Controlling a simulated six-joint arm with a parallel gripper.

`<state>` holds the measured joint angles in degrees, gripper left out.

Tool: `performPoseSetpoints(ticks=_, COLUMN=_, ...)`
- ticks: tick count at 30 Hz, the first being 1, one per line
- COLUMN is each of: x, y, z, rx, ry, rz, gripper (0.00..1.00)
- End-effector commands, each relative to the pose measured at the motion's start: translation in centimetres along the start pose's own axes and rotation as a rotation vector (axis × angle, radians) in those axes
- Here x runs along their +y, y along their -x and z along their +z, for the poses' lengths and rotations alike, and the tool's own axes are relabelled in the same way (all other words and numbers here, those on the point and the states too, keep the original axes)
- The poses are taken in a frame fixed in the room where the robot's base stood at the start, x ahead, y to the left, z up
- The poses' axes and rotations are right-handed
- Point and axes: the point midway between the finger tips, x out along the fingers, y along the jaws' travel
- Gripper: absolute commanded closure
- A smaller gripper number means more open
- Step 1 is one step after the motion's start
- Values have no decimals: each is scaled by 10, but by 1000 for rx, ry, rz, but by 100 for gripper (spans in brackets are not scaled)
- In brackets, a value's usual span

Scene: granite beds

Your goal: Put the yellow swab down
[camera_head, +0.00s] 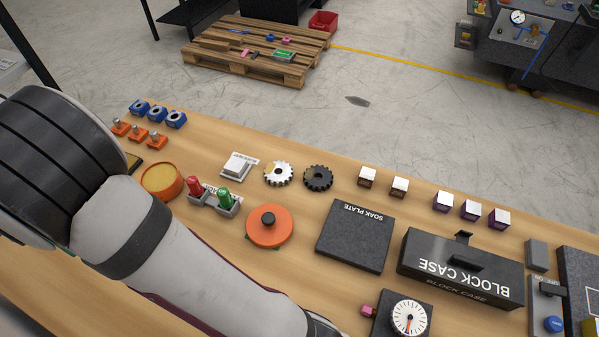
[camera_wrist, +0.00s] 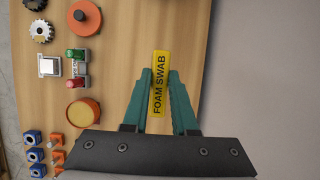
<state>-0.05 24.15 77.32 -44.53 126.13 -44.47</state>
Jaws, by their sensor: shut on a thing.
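The yellow swab (camera_wrist: 160,63), a flat bar lettered FOAM SWAB, sits between the green fingers of my gripper (camera_wrist: 161,80) in the wrist view. The fingers are shut on it, and one end sticks out past their tips. The wooden bench top (camera_wrist: 188,30) lies below it; I cannot tell whether the swab touches the wood. In the head view my arm crosses the lower left, and neither the gripper nor the swab shows there.
Left of the gripper in the wrist view are an orange-rimmed round pot (camera_wrist: 84,113), red and green pegs (camera_wrist: 76,82) and an orange knobbed disc (camera_wrist: 86,17). A SOAK PLATE (camera_head: 354,237) and BLOCK CASE (camera_head: 459,270) stand further right in the head view. Bare wood surrounds the swab.

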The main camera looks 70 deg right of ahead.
Motion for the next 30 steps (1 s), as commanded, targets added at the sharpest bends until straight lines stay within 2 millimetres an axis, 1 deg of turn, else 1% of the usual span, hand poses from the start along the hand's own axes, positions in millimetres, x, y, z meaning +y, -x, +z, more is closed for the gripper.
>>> performPoseSetpoints(ticks=8, x=2, y=-1, z=-1, rx=0, ry=-9, rz=-4, gripper=100)
performPoseSetpoints(ticks=11, x=14, y=-5, z=-7, rx=-2, ry=-87, rz=-36, gripper=100)
performPoseSetpoints(ticks=14, x=41, y=-12, z=-20, rx=-2, ry=-262, rz=-109, gripper=100)
performPoseSetpoints(ticks=15, x=55, y=-17, z=-26, rx=-2, ry=-353, rz=-147, gripper=100)
performPoseSetpoints(ticks=17, x=77, y=-24, z=-34, rx=-2, ry=-501, rz=-209, gripper=100)
performPoseSetpoints(ticks=18, x=93, y=-29, z=-39, rx=-1, ry=-606, rz=-253, gripper=100)
performPoseSetpoints(ticks=20, x=118, y=-38, z=-46, rx=-2, ry=-775, rz=-323, gripper=100)
performPoseSetpoints(ticks=21, x=136, y=-44, z=-50, rx=-2, ry=-893, rz=-372, gripper=100)
performPoseSetpoints(ticks=23, x=164, y=-53, z=-56, rx=0, ry=-1079, rz=-449, gripper=100)
performPoseSetpoints(ticks=24, x=183, y=-60, z=-58, rx=1, ry=-1206, rz=-502, gripper=100)
performPoseSetpoints(ticks=26, x=212, y=-70, z=-60, rx=0, ry=-1401, rz=-582, gripper=100)
performPoseSetpoints(ticks=27, x=232, y=-77, z=-60, rx=1, ry=-1532, rz=-636, gripper=100)
performPoseSetpoints(ticks=29, x=261, y=-88, z=-58, rx=2, ry=-1729, rz=-717, gripper=100)
performPoseSetpoints(ticks=30, x=281, y=-95, z=-55, rx=1, ry=-1860, rz=-771, gripper=100)
